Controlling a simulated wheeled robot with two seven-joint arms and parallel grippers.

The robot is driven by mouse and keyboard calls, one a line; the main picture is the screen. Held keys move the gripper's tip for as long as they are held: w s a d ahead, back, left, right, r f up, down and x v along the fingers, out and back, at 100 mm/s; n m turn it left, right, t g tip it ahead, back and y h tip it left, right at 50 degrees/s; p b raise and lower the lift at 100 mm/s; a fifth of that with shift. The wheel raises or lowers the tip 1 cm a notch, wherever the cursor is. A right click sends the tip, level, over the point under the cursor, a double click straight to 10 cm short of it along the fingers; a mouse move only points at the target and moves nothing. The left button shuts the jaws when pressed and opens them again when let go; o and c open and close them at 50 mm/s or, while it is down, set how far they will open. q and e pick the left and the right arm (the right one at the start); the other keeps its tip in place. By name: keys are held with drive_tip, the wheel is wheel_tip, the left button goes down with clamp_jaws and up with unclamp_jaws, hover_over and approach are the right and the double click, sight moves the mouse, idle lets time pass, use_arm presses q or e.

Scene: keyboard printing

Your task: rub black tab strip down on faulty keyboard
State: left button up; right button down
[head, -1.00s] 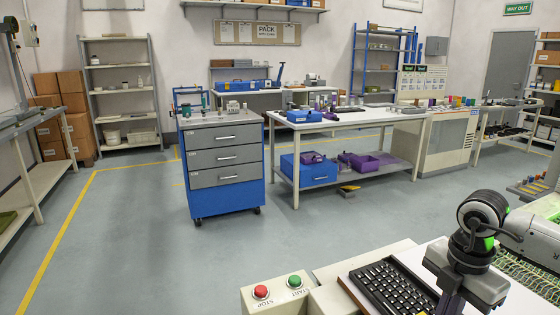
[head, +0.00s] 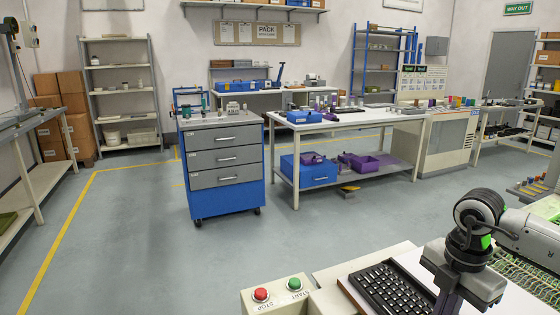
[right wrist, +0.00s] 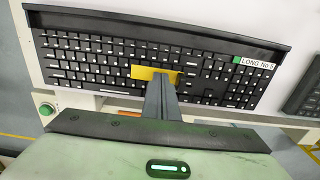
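A black keyboard (right wrist: 150,62) with white-marked keys lies on a white surface; it also shows at the bottom of the head view (head: 388,287). A white label reading "LONG No 5" (right wrist: 258,62) and a small green tab (right wrist: 236,60) sit at its right end. My right gripper (right wrist: 163,80) is over the middle of the keyboard, its fingers together on a flat yellow piece (right wrist: 145,73). I cannot tell whether the yellow piece touches the keys. I cannot make out a black tab strip against the black keyboard. My left gripper is out of view.
A second dark keyboard (right wrist: 304,92) lies at the right edge of the wrist view. A control box with a red stop button (head: 261,294) and a green start button (head: 294,284) stands left of the keyboard. A blue-grey drawer cabinet (head: 225,165) stands beyond, with open floor around it.

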drive_tip(key=shift+w+a, duration=0.2)
drive_tip(key=shift+w, duration=0.3)
drive_tip(key=shift+w+a, duration=0.15)
drive_tip(key=shift+w, duration=0.3)
drive_tip(key=shift+f+b, duration=0.35)
drive_tip(key=shift+f, duration=0.2)
drive_tip(key=shift+s+f, duration=0.15)
idle(0.4)
wheel_tip(320, 180, up, 7)
drive_tip(key=p, duration=0.5)
idle(0.5)
